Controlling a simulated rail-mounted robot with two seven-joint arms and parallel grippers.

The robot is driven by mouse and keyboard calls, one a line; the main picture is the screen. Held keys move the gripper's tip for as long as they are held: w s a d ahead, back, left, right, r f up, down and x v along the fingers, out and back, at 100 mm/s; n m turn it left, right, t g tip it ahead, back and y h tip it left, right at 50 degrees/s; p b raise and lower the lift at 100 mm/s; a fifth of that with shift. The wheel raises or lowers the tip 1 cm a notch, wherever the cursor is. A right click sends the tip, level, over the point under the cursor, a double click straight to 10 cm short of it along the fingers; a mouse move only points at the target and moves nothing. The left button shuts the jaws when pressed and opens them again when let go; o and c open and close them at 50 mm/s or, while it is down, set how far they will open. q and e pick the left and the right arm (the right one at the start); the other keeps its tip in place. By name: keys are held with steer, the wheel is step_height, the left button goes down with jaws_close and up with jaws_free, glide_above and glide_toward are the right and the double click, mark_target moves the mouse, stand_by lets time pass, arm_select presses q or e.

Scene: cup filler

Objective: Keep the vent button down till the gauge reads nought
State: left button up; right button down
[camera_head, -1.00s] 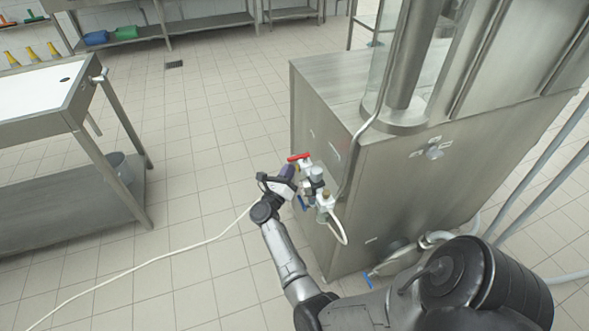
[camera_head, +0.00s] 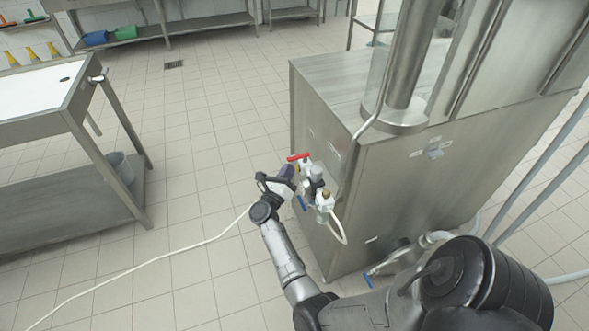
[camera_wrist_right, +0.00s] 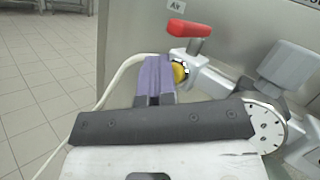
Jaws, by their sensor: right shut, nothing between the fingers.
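My right gripper (camera_head: 287,172) is at the air fittings on the side of the steel machine. In the right wrist view its purple fingers (camera_wrist_right: 158,78) are shut together with nothing between them. The fingertips are right by a yellow button (camera_wrist_right: 181,72) on the white valve body; they partly cover it, and I cannot tell whether it is pressed in. The gauge (camera_wrist_right: 268,122) is a white round dial with dark marks, partly hidden by my gripper body. Its needle cannot be made out. My left gripper is out of view.
A red lever handle (camera_wrist_right: 188,29) sits just above the button, under an "Air" label (camera_wrist_right: 176,6). The steel machine (camera_head: 400,180) stands close on the right. A pale hose (camera_head: 150,262) crosses the floor to the fittings. A steel table (camera_head: 40,120) stands left; open floor lies between.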

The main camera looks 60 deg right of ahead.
steer(key=shift+w+a, duration=0.5)
steer(key=shift+a, duration=0.05)
steer(key=shift+b, duration=0.35)
steer(key=w+a+b, duration=0.2)
steer(key=w+a, duration=0.1)
steer(key=shift+w+a, duration=0.25)
stand_by(0.6)
